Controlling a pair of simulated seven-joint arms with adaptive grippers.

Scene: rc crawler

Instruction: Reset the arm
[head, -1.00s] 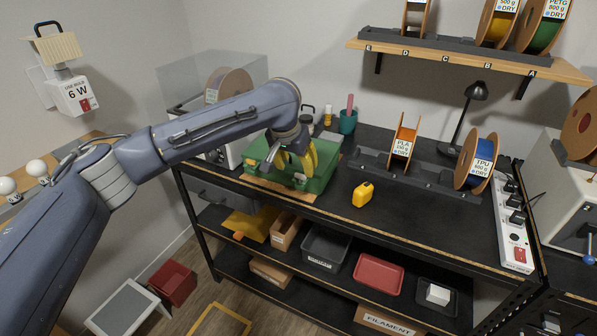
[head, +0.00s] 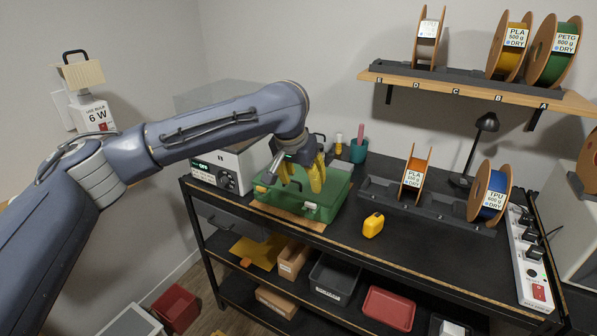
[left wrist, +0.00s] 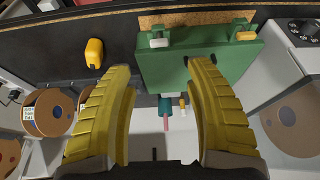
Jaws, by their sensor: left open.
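My left gripper (head: 304,178) has yellow ribbed fingers and hangs over the green case (head: 318,206) on the bench. Its fingers are spread with nothing between them. In the left wrist view the two fingers (left wrist: 165,100) stand apart, and the green case (left wrist: 165,72) with its latches shows beyond them. I cannot tell from these views whether the fingertips touch the case. My right gripper is in neither view.
A yellow tape measure-like item (head: 373,225) lies right of the case. Filament spools, one orange (head: 415,175) and one blue (head: 489,192), stand in a dark rack. A white dryer box (head: 225,172) is behind my arm. A power strip (head: 531,262) is at the right.

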